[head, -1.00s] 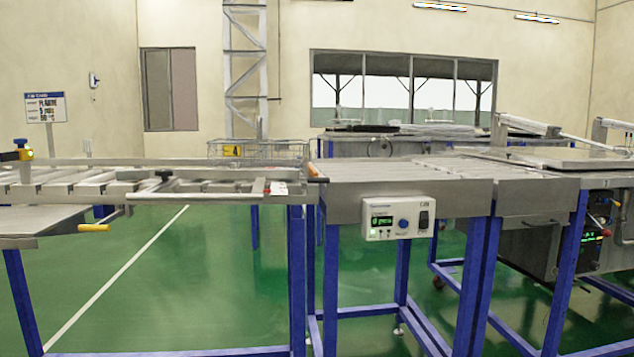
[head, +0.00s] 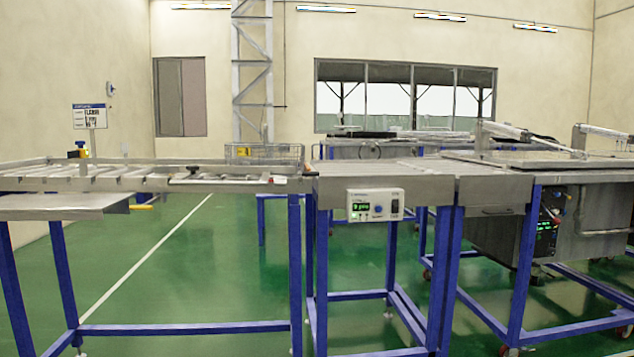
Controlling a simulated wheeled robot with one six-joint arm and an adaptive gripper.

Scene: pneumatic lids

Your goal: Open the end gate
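I cannot single out the end gate with certainty. The roller conveyor (head: 120,184) stands at the left, and its right end meets a flat steel table (head: 385,177) near the middle of the head view. My gripper is not in view.
A control box (head: 375,205) with a green display hangs on the table's front. A lidded machine (head: 490,235) stands at the right. A steel shelf (head: 60,206) juts out at the left with a yellow handle (head: 141,207). Green floor (head: 190,280) is open between the blue legs.

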